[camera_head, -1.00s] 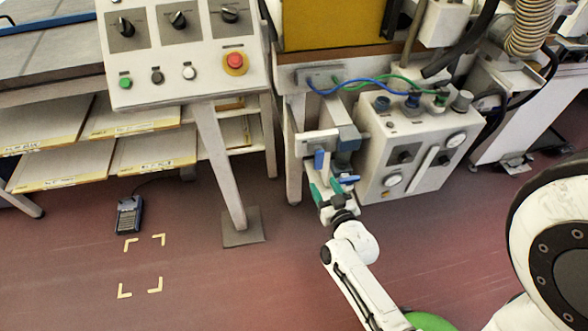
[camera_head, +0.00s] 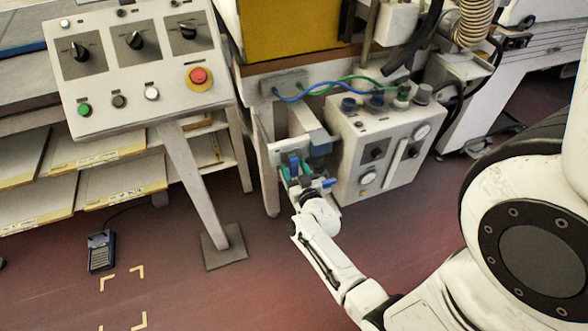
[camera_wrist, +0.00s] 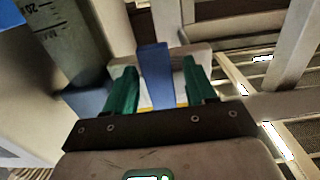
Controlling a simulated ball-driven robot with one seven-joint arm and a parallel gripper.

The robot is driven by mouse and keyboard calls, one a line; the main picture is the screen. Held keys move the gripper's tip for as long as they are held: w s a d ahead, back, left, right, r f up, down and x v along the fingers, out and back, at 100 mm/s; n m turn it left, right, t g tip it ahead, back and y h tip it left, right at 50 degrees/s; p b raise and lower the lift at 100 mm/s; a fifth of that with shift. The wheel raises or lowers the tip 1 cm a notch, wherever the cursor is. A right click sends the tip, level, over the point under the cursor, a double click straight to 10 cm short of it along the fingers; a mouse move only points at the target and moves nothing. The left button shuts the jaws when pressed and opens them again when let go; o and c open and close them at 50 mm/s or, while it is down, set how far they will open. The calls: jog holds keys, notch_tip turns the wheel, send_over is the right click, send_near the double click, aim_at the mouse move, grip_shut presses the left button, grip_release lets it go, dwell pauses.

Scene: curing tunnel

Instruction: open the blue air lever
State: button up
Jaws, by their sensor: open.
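The blue air lever (camera_head: 294,162) stands upright on a pale plate under the machine in the head view. In the wrist view the lever (camera_wrist: 155,72) rises between my two green fingers, with a visible gap on each side. My gripper (camera_head: 296,177) is open around the lever in the head view; its fingers (camera_wrist: 160,85) point toward the pale plate (camera_wrist: 193,54) behind the lever. A second small blue part (camera_head: 328,183) sits just right of my gripper.
A white unit with gauges (camera_head: 375,150) stands close right of my gripper, with blue and green hoses above. A control panel (camera_head: 140,65) with knobs and a red button is at left, its leg (camera_head: 200,185) reaching the floor. A foot pedal (camera_head: 101,250) lies on open floor.

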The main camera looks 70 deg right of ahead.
jog(key=shift+w+d, duration=0.15)
jog(key=shift+d, duration=0.05)
grip_shut()
dwell(0.5)
